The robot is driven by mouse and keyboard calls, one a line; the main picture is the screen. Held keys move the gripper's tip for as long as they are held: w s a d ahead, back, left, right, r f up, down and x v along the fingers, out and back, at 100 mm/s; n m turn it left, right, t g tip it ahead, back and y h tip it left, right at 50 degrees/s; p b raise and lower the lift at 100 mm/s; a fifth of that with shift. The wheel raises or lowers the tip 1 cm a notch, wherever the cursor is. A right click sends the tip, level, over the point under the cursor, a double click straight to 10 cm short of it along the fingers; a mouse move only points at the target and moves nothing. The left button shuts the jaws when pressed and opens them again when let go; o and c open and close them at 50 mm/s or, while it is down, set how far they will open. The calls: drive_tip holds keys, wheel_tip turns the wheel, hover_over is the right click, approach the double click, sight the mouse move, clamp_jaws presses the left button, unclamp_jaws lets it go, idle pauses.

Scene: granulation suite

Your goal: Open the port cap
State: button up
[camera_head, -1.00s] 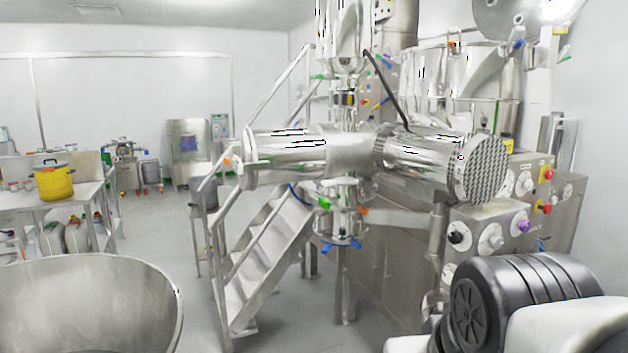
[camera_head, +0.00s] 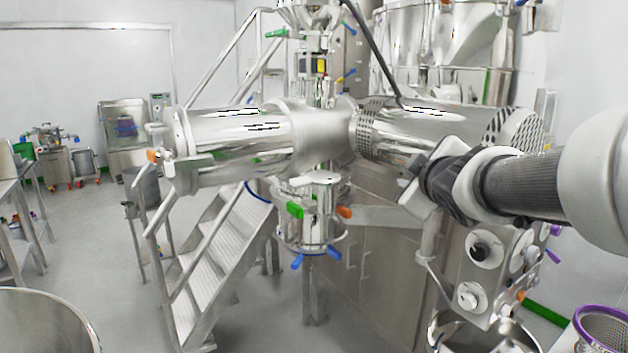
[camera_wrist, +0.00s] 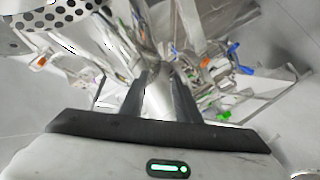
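The horizontal steel cylinder (camera_head: 240,137) has a round end piece (camera_head: 181,148) at its left end, which looks like the port cap. A clamp with an orange knob (camera_head: 152,155) sits beside its rim, and the end piece looks seated against the cylinder. My gripper (camera_head: 408,185) is in front of the machine's right-hand cylinder, well to the right of the cap and apart from it. In the wrist view my gripper (camera_wrist: 160,80) shows two dark fingers spread with a gap and nothing held between them. I cannot make out the cap in the wrist view.
A perforated cylinder end (camera_head: 515,130) and a control panel (camera_head: 490,265) are close to my arm. Metal stairs (camera_head: 215,265) stand below the cylinder. A valve with green and blue handles (camera_head: 308,215) hangs under the middle. Open floor (camera_head: 105,235) lies at the left.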

drive_tip(key=w+a+n+t+y+b, duration=0.1)
drive_tip(key=w+a+n+y, duration=0.25)
drive_tip(key=w+n, duration=0.2)
drive_tip(key=n+g+y+b, duration=0.2)
drive_tip(key=n+g+y, duration=0.4)
drive_tip(key=n+y, duration=0.65)
approach(319, 178)
drive_tip(key=s+a, duration=0.2)
drive_tip(key=s, duration=0.1)
drive_tip(key=w+a+p, duration=0.1)
drive_tip(key=w+a, duration=0.3)
drive_tip(key=a, duration=0.3)
drive_tip(key=w+a+n+p, duration=0.1)
drive_tip(key=w+a, duration=0.4)
drive_tip(key=a, duration=0.2)
drive_tip(key=shift+p, duration=0.35)
drive_tip(key=shift+a+f, duration=0.1)
drive_tip(key=shift+a, duration=0.05)
clamp_jaws()
